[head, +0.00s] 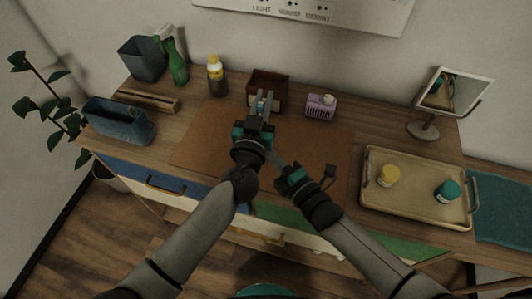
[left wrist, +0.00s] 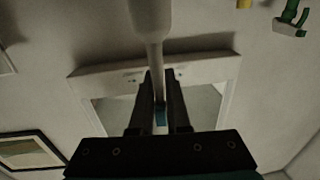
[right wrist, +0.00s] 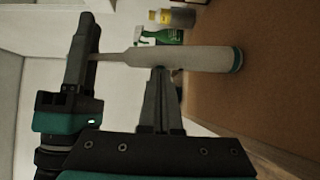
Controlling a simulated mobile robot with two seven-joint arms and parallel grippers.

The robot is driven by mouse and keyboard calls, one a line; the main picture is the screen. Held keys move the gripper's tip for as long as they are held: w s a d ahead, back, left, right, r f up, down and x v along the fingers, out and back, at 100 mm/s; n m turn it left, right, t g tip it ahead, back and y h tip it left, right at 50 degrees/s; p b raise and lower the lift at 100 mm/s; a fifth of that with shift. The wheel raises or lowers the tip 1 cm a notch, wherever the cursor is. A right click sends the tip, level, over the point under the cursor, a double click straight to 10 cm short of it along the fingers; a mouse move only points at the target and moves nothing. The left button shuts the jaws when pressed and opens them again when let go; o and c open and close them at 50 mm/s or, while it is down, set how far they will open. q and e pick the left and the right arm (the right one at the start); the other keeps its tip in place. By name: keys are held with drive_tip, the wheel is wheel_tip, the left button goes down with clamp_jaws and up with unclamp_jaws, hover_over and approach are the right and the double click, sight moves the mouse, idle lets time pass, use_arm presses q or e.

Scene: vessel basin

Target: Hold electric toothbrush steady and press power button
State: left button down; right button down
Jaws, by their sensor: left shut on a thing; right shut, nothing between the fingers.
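The electric toothbrush is held by my left gripper (head: 264,101). In the left wrist view its white handle (left wrist: 150,18) points up, its thin neck lies between the fingers, and a teal part shows below. In the right wrist view the toothbrush (right wrist: 190,58) lies across the picture, with a teal band at the handle's end. My left gripper there (right wrist: 86,57) is shut on the neck. My right gripper (right wrist: 158,72) is shut and empty, its tips right at the handle's near side; I cannot tell whether they touch. The power button cannot be made out.
A brown mat (head: 205,140) lies under the arms. A dark red box (head: 268,84) and a purple container (head: 320,107) stand behind. A tray (head: 410,205) with two jars and a mirror (head: 450,92) are at right. A green spray bottle (head: 176,65) and blue bin (head: 118,122) are at left.

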use_arm(q)
drive_tip(key=shift+s+f, duration=0.1)
use_arm(e)
drive_tip(key=shift+w+d, duration=0.1)
drive_tip(key=s+a+v, duration=0.1)
drive_tip(key=a+v, duration=0.1)
drive_tip(key=v, duration=1.1)
drive_tip(key=shift+s+a, duration=0.3)
drive_tip(key=shift+s, duration=0.05)
use_arm(q)
drive_tip(key=c, duration=0.8)
unclamp_jaws()
drive_tip(key=v, duration=1.2)
